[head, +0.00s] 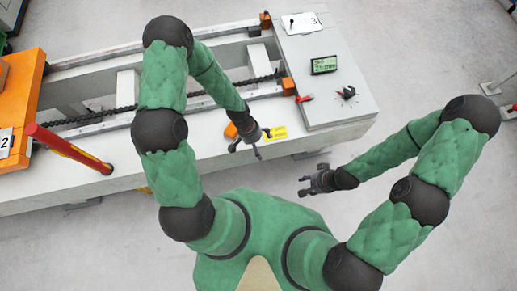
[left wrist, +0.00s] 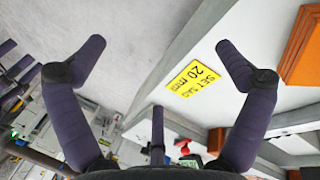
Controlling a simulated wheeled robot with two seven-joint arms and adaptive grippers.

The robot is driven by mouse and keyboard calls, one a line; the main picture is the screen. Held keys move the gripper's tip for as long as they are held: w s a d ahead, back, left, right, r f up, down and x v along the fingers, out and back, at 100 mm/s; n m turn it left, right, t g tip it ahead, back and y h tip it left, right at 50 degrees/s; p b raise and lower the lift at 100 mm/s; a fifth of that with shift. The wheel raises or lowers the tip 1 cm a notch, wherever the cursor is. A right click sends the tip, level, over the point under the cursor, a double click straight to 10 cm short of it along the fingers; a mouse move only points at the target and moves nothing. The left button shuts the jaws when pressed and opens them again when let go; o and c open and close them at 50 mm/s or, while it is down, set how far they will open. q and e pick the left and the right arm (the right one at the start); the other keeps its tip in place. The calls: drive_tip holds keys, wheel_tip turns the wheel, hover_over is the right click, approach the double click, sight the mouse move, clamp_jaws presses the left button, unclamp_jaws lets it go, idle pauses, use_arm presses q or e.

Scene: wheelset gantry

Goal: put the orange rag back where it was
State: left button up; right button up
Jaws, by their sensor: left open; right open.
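A small orange piece (head: 231,131), which looks like the orange rag, lies on the pale concrete ledge (head: 205,148) left of a yellow label (head: 278,132). It also shows at the right edge of the left wrist view (left wrist: 303,48), partly cut off; whether it is folded cloth or a block is hard to tell. My left gripper (head: 246,152) is open and empty, close beside the orange piece, its fingers spread in the left wrist view (left wrist: 161,45). My right gripper (head: 303,185) is open and empty, in front of the ledge over the floor.
The label (left wrist: 193,85) reads "SET SAG 20 mm". A grey cabinet top (head: 335,85) with a green display (head: 324,65) and a red handle (head: 304,98) stands right. A red post (head: 70,149) leans at left by an orange block (head: 20,95). A dark chain (head: 110,112) runs behind.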

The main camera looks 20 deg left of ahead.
use_arm(q)
drive_tip(key=s+d+n+t, duration=0.1)
drive_tip(key=s+d+n, duration=0.2)
drive_tip(key=s, duration=0.6)
drive_tip(key=shift+d+f, duration=0.15)
drive_tip(key=shift+d, duration=0.25)
idle(0.4)
